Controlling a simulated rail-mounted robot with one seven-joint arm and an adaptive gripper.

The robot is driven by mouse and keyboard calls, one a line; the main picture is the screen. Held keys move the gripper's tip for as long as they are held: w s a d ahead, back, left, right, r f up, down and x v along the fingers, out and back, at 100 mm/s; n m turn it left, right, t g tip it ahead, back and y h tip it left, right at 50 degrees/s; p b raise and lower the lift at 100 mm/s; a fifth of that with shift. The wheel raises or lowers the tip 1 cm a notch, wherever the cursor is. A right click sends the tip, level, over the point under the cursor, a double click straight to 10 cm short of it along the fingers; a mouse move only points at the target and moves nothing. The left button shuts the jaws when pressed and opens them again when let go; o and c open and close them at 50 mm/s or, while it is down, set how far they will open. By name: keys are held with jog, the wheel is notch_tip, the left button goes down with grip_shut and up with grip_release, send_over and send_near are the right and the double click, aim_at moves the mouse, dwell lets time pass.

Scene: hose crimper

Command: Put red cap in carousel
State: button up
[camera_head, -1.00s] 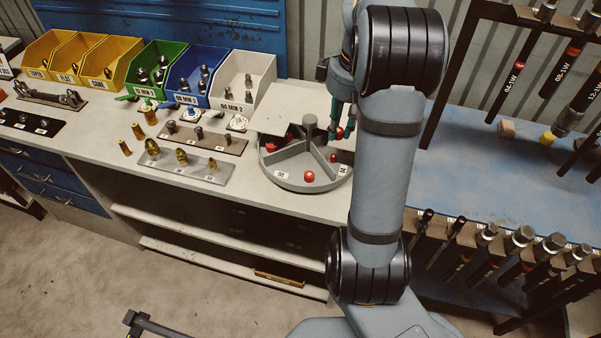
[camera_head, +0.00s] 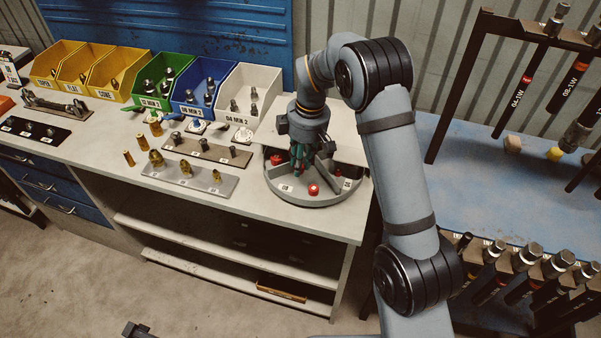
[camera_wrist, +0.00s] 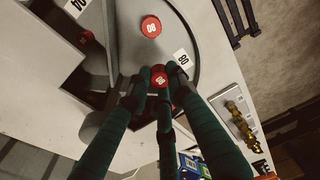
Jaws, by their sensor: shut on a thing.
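The carousel (camera_head: 320,200) is a round grey tray with dividers, on the bench. My gripper (camera_head: 300,163) points down over its left part. In the wrist view my gripper (camera_wrist: 158,80) has its green fingers closed around a red cap (camera_wrist: 160,79). This cap is over the compartment tagged 08; I cannot tell whether it touches the floor. Another red cap (camera_wrist: 151,26) lies in that compartment, and it also shows in the head view (camera_head: 314,189). A further red cap (camera_head: 277,160) sits at the carousel's left, behind a divider. The fingers hide the held cap in the head view.
A white plate (camera_head: 345,143) lies over the back of the carousel. A white bin (camera_head: 247,92) and other coloured bins line the bench's back. A metal strip with brass fittings (camera_head: 187,178) lies left of the carousel. A hose rack stands at right.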

aim_at(300, 181)
jog(key=shift+f, duration=2.05)
jog(key=shift+f, duration=0.1)
jog(key=o, duration=0.5)
jog(key=r, duration=0.4)
jog(key=d+r, duration=0.1)
jog(key=r, duration=0.7)
jog(key=shift+s+d+r, duration=0.15)
jog(key=shift+s, duration=0.05)
